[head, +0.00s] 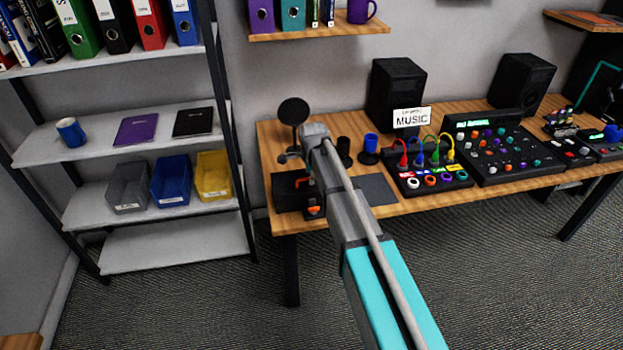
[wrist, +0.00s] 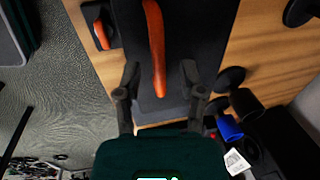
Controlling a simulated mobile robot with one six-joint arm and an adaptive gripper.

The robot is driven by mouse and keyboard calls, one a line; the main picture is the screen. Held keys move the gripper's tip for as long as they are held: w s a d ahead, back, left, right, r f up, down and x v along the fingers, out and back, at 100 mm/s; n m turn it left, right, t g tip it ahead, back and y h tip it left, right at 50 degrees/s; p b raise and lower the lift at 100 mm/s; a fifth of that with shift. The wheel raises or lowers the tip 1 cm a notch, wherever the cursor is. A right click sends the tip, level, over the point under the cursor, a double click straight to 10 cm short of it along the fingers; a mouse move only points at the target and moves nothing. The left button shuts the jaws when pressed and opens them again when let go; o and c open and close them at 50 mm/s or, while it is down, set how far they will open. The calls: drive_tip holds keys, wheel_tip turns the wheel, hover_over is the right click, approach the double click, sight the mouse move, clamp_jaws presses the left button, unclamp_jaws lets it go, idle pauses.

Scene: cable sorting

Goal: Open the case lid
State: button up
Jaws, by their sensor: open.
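The black case (head: 287,201) lies on the left end of the wooden desk, partly hidden by my arm in the head view. Its lid looks shut, though the arm covers part of it. In the wrist view the dark case top (wrist: 128,20) has a long orange handle strip (wrist: 155,45) along it. A smaller orange piece (wrist: 100,35) is at the upper left. My gripper (wrist: 161,85) is open over the case, with one finger on each side of the strip's lower end. I cannot tell whether the fingers touch it. The head view hides the fingertips.
Black and blue cups (head: 371,142) and a cable panel (head: 428,177) stand to the right on the desk (head: 265,150). A round black mic filter (head: 293,111) is behind the case. A dark mat (head: 377,190) lies beside it. A shelf unit (head: 175,245) stands at left.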

drive_tip(key=shift+f, duration=0.1)
clamp_jaws()
idle(0.3)
